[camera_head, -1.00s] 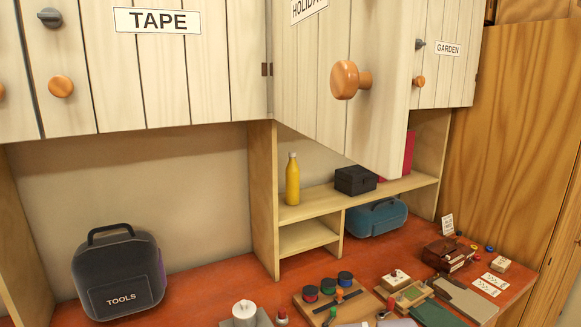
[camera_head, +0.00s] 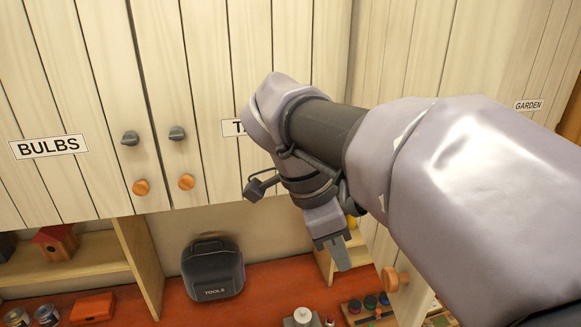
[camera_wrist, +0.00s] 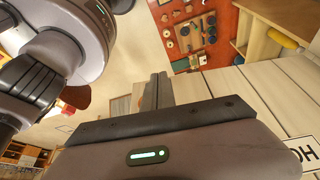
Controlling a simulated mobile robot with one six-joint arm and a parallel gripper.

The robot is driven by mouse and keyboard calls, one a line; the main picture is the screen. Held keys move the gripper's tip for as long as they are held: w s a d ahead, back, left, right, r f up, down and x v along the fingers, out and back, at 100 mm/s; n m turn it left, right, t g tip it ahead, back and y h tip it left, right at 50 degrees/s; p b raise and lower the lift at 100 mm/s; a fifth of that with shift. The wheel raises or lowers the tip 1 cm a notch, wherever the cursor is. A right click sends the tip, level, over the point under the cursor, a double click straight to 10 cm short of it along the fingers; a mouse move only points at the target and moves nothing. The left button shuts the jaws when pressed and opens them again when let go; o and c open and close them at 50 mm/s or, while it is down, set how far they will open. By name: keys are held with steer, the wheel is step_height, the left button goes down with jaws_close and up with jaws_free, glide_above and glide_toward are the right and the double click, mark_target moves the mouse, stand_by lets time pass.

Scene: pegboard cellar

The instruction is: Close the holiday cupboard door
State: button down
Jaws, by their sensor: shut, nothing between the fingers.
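The holiday cupboard door (camera_head: 375,232) has pale planks and stands swung out from the cupboards. Its round orange wooden knob (camera_head: 393,279) shows low beside my arm, which hides much of the door. In the wrist view, the planked outer face of the door (camera_wrist: 258,92) spreads at the right, with part of its label (camera_wrist: 303,150) reading "HO". My gripper (camera_head: 341,258) is shut and empty, pointing down on the outer-face side, left of the knob. Its fingers also show in the wrist view (camera_wrist: 155,92). I cannot tell whether they touch the door.
The TAPE door, its label (camera_head: 233,128) partly covered by my arm, and the BULBS door (camera_head: 50,145) look shut. A GARDEN label (camera_head: 528,105) shows at the right. Below, a dark tools case (camera_head: 212,268) stands on the red worktop (camera_head: 262,288), with small items further right.

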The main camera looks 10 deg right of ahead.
steer(key=s+d+f, duration=0.1)
steer(key=d+f, duration=0.6)
steer(key=f, duration=0.1)
steer(key=shift+d+f+m, duration=0.25)
steer(key=shift+d+m, duration=0.05)
steer(key=shift+d, duration=0.1)
steer(key=shift+s, duration=0.1)
